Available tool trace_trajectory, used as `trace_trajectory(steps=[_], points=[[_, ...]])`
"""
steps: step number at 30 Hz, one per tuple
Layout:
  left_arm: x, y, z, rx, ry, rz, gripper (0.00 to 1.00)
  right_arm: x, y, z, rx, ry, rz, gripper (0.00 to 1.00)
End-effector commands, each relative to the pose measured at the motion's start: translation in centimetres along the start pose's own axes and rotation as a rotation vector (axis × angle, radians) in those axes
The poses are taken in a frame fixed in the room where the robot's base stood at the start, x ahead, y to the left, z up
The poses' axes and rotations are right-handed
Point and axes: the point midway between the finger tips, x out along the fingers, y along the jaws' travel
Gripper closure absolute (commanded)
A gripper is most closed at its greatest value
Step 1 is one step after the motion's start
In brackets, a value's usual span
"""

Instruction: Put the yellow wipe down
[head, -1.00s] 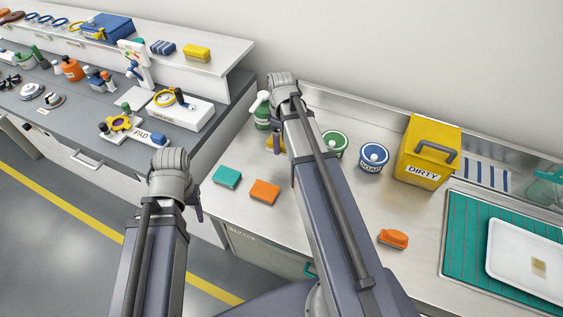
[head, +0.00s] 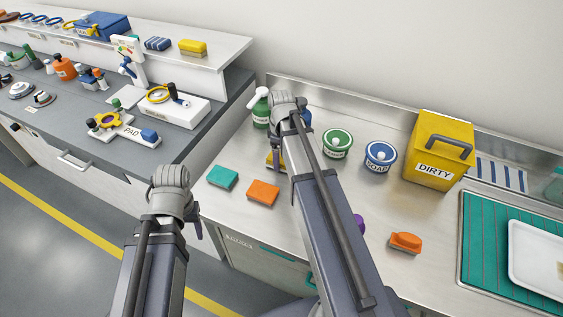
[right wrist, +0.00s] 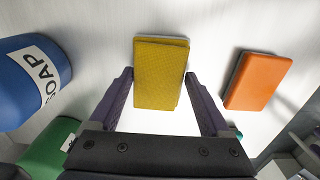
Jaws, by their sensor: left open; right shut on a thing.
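The yellow wipe (right wrist: 160,85) is a folded cloth between the fingers of my right gripper (right wrist: 160,76) in the right wrist view. My right gripper is shut on it. In the head view only a small yellow part of the wipe (head: 271,161) shows beside my right arm, which hides the rest. I cannot tell whether the wipe touches the steel counter (head: 320,240). My left gripper (head: 195,228) is open and empty, at the left front of the counter; its fingers show only partly.
Teal (head: 222,178) and orange (head: 263,193) wipes lie left on the counter. A green bottle (head: 261,112), green tub (head: 337,145), blue soap tub (head: 380,158) and yellow DIRTY bin (head: 438,152) stand behind. An orange brush (head: 405,242) lies right. Bare steel lies between them.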

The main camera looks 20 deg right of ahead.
Motion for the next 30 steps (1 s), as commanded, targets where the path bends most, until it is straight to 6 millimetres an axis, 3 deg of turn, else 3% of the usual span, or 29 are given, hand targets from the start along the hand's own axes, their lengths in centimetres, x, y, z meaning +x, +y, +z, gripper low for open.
trace_trajectory(steps=[12,13,17,30], points=[[0.68,0.06,-0.04,0.0,0.0,0.0,0.43,0.69,0.0,0.0,0.0,0.0,0.0,0.63],[0.56,0.05,-0.03,0.0,0.0,0.0,0.43,0.57,0.0,0.0,0.0,0.0,0.0,0.17],[0.5,0.05,-0.03,0.0,0.0,0.0,0.43,0.5,0.0,0.0,0.0,0.0,0.0,0.02],[-0.12,-0.01,0.01,0.0,0.0,0.0,0.43,-0.12,0.0,0.0,0.0,0.0,0.0,0.0]])
